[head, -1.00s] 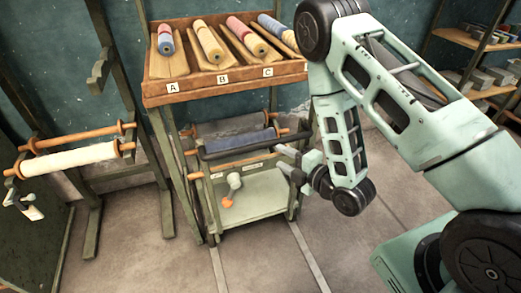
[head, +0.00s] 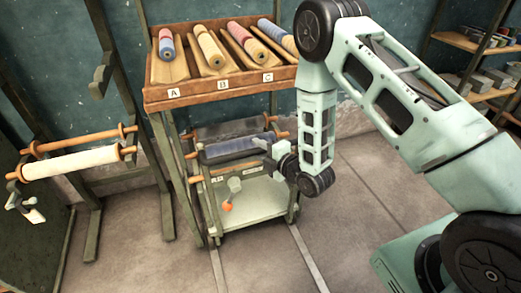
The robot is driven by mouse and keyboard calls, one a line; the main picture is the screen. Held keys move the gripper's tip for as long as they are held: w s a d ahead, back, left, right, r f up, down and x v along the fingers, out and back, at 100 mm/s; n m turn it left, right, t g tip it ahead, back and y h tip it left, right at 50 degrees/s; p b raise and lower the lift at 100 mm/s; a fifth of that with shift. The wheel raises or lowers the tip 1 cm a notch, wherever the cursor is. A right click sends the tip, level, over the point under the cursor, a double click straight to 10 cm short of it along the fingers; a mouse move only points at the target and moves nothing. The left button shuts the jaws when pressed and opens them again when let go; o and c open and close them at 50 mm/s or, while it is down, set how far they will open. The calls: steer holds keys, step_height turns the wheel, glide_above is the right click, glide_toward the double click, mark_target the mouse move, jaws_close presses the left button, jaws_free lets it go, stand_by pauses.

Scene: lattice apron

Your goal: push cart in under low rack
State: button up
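The green cart (head: 262,205) stands on the floor below the low rack, its front part showing in front of the rack's legs. It carries a blue roll (head: 228,151) on its upper part and has a pale lower shelf. The low rack (head: 215,92) is a wooden tray on green legs, holding several coloured rolls over labels A, B and C. My gripper (head: 266,149) is at the right end of the blue roll; I cannot tell whether it touches. Its fingers are too small to read.
Two floor strips (head: 307,258) run forward from the cart. A stand with a cream roll (head: 70,162) is at the left. Shelves with grey boxes (head: 490,78) stand at the right. The floor (head: 350,230) right of the cart is clear.

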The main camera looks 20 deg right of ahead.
jaws_close()
steer(key=w+b, duration=0.1)
steer(key=w, duration=0.3)
steer(key=shift+w+r, duration=0.1)
steer(key=shift+w, duration=0.15)
steer(key=shift+o, duration=1.5)
jaws_free()
steer(key=shift+w, duration=0.1)
steer(key=shift+o, duration=0.2)
